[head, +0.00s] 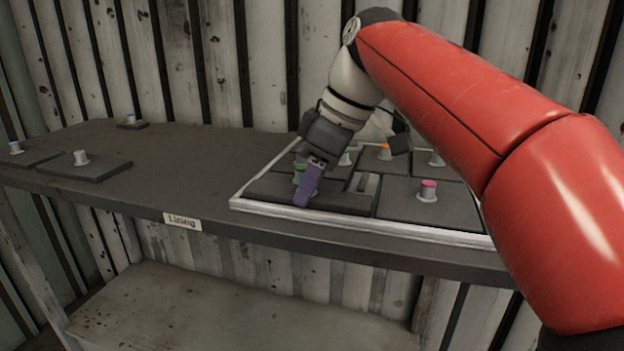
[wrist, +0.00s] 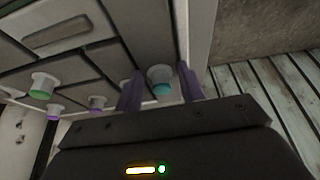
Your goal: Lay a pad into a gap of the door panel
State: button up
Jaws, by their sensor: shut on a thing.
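My gripper (head: 302,196) is at the front left corner of the door panel, its purple fingers (wrist: 160,92) around the teal-topped knob (wrist: 160,78) of a dark grey pad (head: 268,188). The pad lies in that corner of the panel, within the white frame (head: 375,228); whether it sits fully flat is hard to tell. Other dark pads with knobs fill much of the panel, including one with a pink-topped knob (head: 428,190). A narrow lighter slot (head: 368,186) shows beside the held pad. My gripper and arm partly hide the panel.
Loose pads lie on the left of the bench: a front one (head: 100,172), one at the left edge (head: 30,158) and a small one at the back (head: 132,125). A "Lining" label (head: 182,221) is on the bench edge. The bench middle is clear; a corrugated wall stands behind.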

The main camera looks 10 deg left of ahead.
jog(key=shift+f, duration=0.45)
jog(key=o, duration=0.8)
jog(key=shift+d, duration=0.1)
jog(key=shift+f, duration=0.1)
jog(key=shift+c, duration=0.5)
jog(key=shift+r, duration=0.35)
jog(key=shift+o, duration=1.3)
jog(key=shift+r+p, duration=0.95)
jog(key=shift+r, duration=2.5)
